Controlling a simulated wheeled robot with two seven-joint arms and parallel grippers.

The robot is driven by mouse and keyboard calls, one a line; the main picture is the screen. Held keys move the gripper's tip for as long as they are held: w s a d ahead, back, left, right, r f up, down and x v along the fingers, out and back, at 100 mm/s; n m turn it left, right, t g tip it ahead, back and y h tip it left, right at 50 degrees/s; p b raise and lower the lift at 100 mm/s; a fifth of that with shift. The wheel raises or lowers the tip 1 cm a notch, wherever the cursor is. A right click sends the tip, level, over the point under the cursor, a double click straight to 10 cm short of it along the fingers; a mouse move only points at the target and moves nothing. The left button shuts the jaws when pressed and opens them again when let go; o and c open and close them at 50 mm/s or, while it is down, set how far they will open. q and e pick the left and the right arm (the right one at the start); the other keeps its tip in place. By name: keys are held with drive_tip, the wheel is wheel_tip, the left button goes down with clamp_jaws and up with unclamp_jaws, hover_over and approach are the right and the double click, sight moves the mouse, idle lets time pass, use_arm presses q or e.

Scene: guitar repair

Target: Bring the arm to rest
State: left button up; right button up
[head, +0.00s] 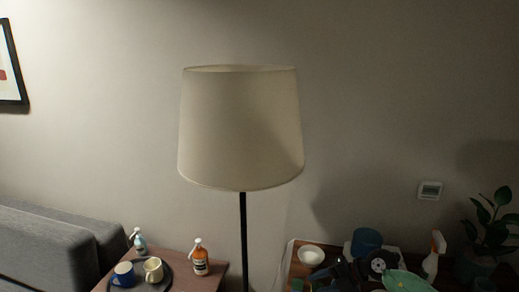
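Neither of my grippers can be made out in the head view, and no arm of mine is clearly visible. The view faces a plain wall with a floor lamp in front of it. The lamp has a cream shade (240,128) on a thin black pole (243,240).
A small brown table (215,282) at lower left bears a dark tray with two mugs (153,270), plus an amber bottle (200,262) and a pale pump bottle (140,243). A grey sofa (60,240) stands left. At lower right, a cluttered surface holds a white bowl (311,256), spray bottle (433,257) and plant (490,230).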

drive_tip(key=s+a+r+m+t+y, duration=0.3)
drive_tip(key=a+r+m+t+y, duration=0.3)
drive_tip(key=r+m+t, duration=0.5)
drive_tip(key=s+d+f+m+h, duration=1.1)
drive_tip(key=f+m+h, duration=0.3)
drive_tip(key=m+h, duration=0.35)
drive_tip(key=s+a+f+g, duration=0.1)
drive_tip(key=s+f+g, duration=0.2)
drive_tip(key=s, duration=0.4)
drive_tip(key=s+a+f+g+y, duration=0.1)
drive_tip(key=s+f+g, duration=0.25)
drive_tip(key=s, duration=0.35)
drive_tip(key=s+a+f+g, duration=0.1)
drive_tip(key=s+f+g, duration=0.25)
drive_tip(key=s, duration=0.35)
wheel_tip(320, 180, down, 25)
drive_tip(key=w+a+g, duration=0.1)
drive_tip(key=w, duration=0.1)
drive_tip(key=s+f, duration=0.3)
drive_tip(key=f, duration=0.7)
drive_tip(key=s+f+g, duration=0.1)
drive_tip(key=s+f, duration=0.3)
drive_tip(key=f, duration=0.6)
drive_tip(key=shift+s+a+f, duration=0.15)
drive_tip(key=shift+s+a, duration=0.05)
drive_tip(key=shift+a, duration=0.25)
